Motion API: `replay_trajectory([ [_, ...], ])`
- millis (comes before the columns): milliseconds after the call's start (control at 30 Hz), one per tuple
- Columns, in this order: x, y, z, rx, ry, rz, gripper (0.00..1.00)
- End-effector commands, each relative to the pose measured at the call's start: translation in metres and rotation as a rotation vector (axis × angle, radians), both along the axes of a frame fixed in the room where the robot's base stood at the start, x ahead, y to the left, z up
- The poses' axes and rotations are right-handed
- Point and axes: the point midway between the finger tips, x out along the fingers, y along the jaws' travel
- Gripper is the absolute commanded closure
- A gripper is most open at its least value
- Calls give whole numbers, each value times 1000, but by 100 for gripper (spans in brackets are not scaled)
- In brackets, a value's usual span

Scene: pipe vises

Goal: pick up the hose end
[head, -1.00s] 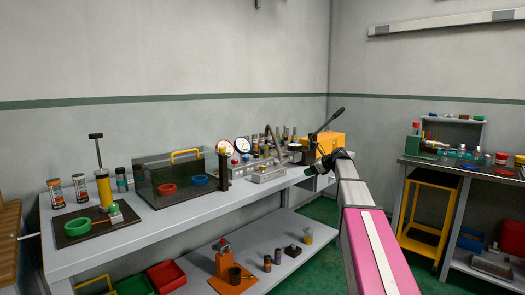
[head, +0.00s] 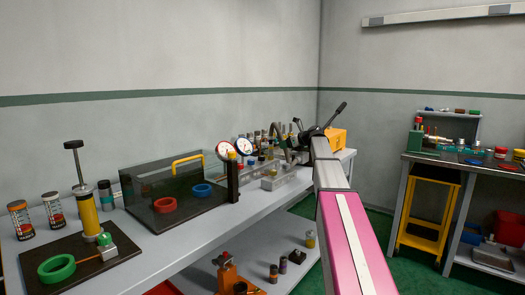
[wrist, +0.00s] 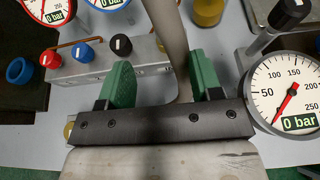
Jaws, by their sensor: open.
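A grey hose (wrist: 172,40) runs down from the top of the wrist view between the two green fingers of my gripper (wrist: 160,66). My gripper is open, with a gap on each side of the hose. The lower end of the hose is hidden behind the dark gripper body. In the head view the hose (head: 275,131) shows as a curved grey line at the far end of the bench, beside my arm.
A metal manifold block (wrist: 115,62) with red, blue and black knobs lies left of my gripper. A pressure gauge (wrist: 285,92) reading 0 bar is close on the right. Bottles (wrist: 208,10) stand behind. The bench (head: 160,244) also carries a clear box (head: 178,186) and a hand pump (head: 86,205).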

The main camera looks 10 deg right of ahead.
Motion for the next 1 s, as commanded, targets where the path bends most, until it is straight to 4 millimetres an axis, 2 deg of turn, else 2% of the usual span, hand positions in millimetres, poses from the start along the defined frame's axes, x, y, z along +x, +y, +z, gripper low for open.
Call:
replay_trajectory([
  [167, 7, 6, -4, 1, 1, 0, 41],
  [433, 33, 31, -17, 0, 0, 1, 41],
  [667, 42, 40, -23, 0, 0, 1, 41],
  [1000, 72, 67, -38, 0, 0, 0, 41],
])
